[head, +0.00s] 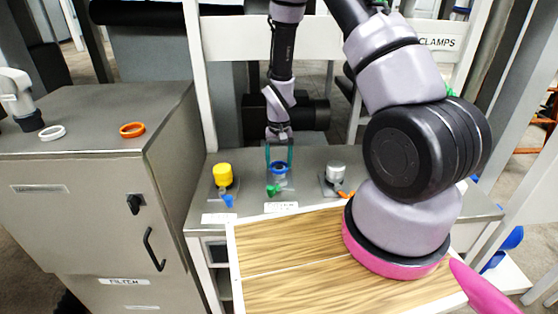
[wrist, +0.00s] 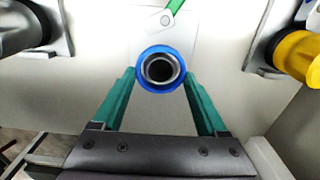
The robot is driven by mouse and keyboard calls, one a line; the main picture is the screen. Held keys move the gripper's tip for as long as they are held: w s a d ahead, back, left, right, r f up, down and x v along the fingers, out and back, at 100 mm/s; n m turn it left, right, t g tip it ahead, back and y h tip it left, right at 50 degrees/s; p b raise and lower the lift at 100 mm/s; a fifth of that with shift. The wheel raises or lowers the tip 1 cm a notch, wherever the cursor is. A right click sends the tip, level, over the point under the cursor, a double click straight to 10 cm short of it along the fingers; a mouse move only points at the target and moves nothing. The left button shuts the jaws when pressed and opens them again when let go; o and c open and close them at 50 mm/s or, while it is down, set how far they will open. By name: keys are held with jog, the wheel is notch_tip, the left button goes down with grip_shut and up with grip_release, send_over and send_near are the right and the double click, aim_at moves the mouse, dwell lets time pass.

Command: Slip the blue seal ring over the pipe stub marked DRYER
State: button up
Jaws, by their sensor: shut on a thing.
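My gripper (head: 279,160) is shut on the blue seal ring (head: 280,168), with one green finger on each side of it. The ring also shows in the wrist view (wrist: 143,81), lying flat between the fingertips (wrist: 160,79). The grey round mouth of the middle pipe stub (wrist: 160,58) shows inside the ring, roughly centred, with a dark bore. I cannot tell whether the ring is around the stub or just above it. The middle stub has a green tag at its foot and a white label (head: 281,207) in front, too small to read.
A yellow-capped stub (head: 223,171) stands left of the middle one and a grey-capped stub (head: 335,170) stands right. A white ring (head: 52,132) and an orange ring (head: 132,129) lie on the grey cabinet (head: 90,150). The wooden board (head: 290,260) in front is clear.

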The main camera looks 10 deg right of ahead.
jog(key=o, duration=1.2)
jog(key=shift+o, duration=0.2)
notch_tip(320, 180, up, 11)
jog(key=shift+f, duration=0.1)
jog(key=s+d+r+m+t+y, duration=0.1)
jog(key=s+d+r+t, duration=0.1)
jog(key=r, duration=0.8)
jog(key=s+d+r+t, duration=0.1)
jog(key=s+r, duration=0.2)
jog(key=r, duration=0.8)
jog(key=s+d+r+m+t+y, duration=0.1)
jog(key=s+r+t, duration=0.3)
jog(key=s+r, duration=0.9)
jog(key=s+d, duration=0.1)
jog(key=s, duration=0.1)
jog(key=shift+s+d+r, duration=0.35)
jog(key=shift+s, duration=0.05)
